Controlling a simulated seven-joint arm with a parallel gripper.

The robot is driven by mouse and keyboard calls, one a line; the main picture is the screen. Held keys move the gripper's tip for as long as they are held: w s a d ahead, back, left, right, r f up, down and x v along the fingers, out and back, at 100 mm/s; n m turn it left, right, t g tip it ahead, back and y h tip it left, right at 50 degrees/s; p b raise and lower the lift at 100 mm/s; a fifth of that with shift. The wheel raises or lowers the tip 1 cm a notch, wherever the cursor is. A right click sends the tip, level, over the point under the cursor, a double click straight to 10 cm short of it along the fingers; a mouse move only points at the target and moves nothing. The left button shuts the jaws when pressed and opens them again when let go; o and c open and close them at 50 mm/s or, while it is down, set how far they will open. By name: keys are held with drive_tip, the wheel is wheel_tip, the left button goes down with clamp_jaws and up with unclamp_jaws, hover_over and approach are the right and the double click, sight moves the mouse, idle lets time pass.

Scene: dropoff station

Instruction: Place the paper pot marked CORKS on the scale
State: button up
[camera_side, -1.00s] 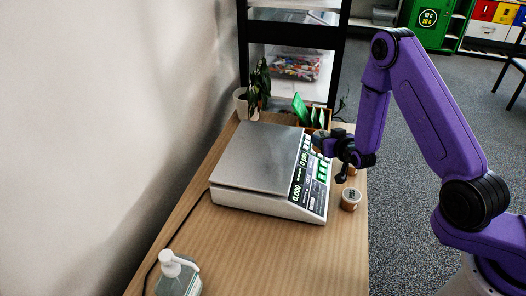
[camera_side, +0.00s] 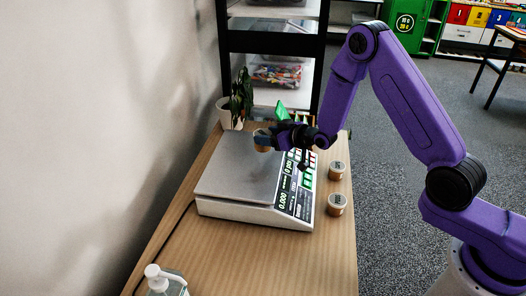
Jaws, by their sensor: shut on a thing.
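My gripper (camera_side: 272,137) is shut on a small brown paper pot (camera_side: 262,141), held over the far right part of the scale's plate, seemingly above it and apart. Its label cannot be read here. The scale (camera_side: 235,170) has a flat grey metal plate and a white body, with a dark panel (camera_side: 297,183) on its right side whose display seems to read 0.000. Two similar pots stand on the table right of the scale, one farther back (camera_side: 336,171) and one nearer (camera_side: 336,205); their lid markings are too small to read.
A potted plant (camera_side: 236,105) and a green item (camera_side: 281,111) stand behind the scale. A black-framed shelf (camera_side: 272,42) rises at the back. A pump bottle (camera_side: 166,281) is at the front left. The table (camera_side: 270,262) is clear in front of the scale.

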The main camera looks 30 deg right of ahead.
sight(269, 148)
drive_tip(key=shift+f, duration=2.4)
drive_tip(key=shift+f, duration=0.1)
drive_tip(key=o, duration=1.1)
